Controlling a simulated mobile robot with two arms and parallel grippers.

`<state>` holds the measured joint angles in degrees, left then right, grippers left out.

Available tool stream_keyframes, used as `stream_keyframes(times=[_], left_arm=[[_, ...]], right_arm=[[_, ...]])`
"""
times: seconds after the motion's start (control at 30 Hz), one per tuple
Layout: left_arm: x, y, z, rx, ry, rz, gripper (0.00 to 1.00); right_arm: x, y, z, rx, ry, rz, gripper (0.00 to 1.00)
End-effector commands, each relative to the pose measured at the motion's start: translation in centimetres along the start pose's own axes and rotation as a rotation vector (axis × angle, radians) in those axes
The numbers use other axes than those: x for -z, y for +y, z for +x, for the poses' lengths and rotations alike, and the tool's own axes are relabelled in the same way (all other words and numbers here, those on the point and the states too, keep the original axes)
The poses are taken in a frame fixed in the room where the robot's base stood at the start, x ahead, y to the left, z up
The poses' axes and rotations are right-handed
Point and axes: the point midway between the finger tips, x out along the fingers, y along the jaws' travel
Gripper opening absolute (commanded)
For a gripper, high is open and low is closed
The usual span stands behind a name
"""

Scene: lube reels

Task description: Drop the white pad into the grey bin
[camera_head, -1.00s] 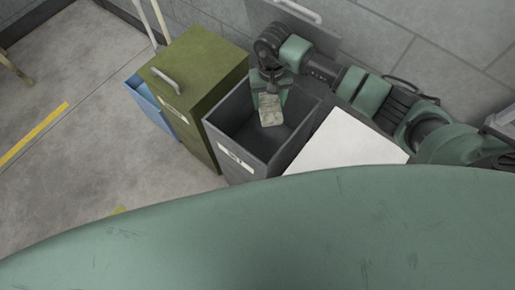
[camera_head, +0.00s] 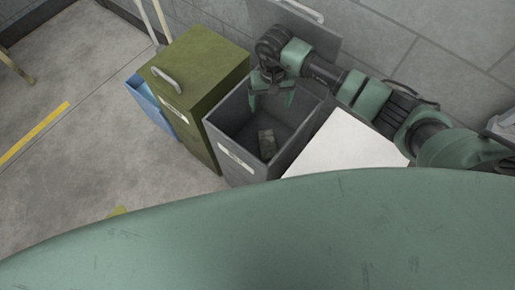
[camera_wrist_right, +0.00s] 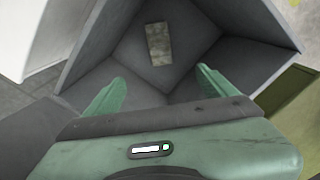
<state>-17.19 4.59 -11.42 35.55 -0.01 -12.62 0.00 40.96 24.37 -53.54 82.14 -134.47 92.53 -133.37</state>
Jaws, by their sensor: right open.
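The pad (camera_head: 267,144), a pale, dirt-stained rectangle, is inside the open grey bin (camera_head: 237,158), below my right gripper. In the right wrist view the pad (camera_wrist_right: 159,44) shows beyond the fingertips, apart from them, within the walls of the grey bin (camera_wrist_right: 245,62). My right gripper (camera_head: 271,103) is over the bin's mouth, pointing down, with its fingers spread and nothing between them. In the right wrist view the two green fingers (camera_wrist_right: 160,84) stand wide apart. My left gripper is not in view.
A closed olive-green bin (camera_head: 203,62) with a handle stands left of the grey bin, and a blue container (camera_head: 151,104) stands beyond it. A white-topped box (camera_head: 345,146) is on the right. The grey bin's raised lid (camera_head: 296,27) is by the wall.

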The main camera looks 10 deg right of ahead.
Motion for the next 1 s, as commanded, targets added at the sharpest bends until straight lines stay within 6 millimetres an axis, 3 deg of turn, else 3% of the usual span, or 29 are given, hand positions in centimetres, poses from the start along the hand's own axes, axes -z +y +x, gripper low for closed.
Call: stream_keyframes(times=[0.43, 1.0], left_arm=[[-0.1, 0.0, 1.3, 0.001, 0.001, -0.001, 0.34], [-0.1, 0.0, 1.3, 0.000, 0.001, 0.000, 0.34]], right_arm=[[0.1, 0.0, -6.6, -0.001, 0.004, 0.000, 0.86], [0.0, 0.0, -7.3, -0.001, 0.001, 0.000, 0.86]])
